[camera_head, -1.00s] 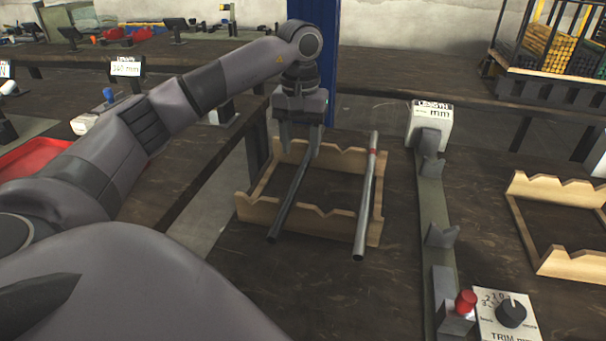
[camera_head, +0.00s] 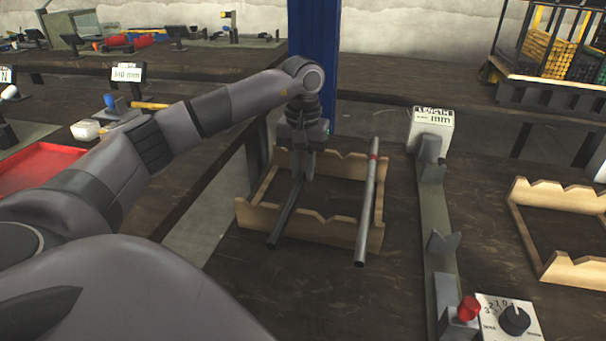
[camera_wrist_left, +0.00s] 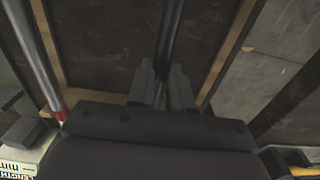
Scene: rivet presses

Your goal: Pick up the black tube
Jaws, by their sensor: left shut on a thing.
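The black tube (camera_head: 287,213) lies across the notched wooden rack (camera_head: 308,223), on its left side. My left gripper (camera_head: 303,178) is down over the far part of the tube and shut on it. In the left wrist view the dark tube (camera_wrist_left: 174,30) runs between the two fingers (camera_wrist_left: 162,80) of the gripper. The tube still appears to lie low at the rack; I cannot tell whether it is touching the notches. My right gripper is not in view.
A grey tube with a red band (camera_head: 368,205) lies parallel on the rack's right side. A length gauge (camera_head: 431,130) with V-supports stands right of the rack. A trim dial box (camera_head: 508,318) is at front right. Another wooden rack (camera_head: 563,190) is empty at right. A blue post (camera_head: 314,50) rises behind.

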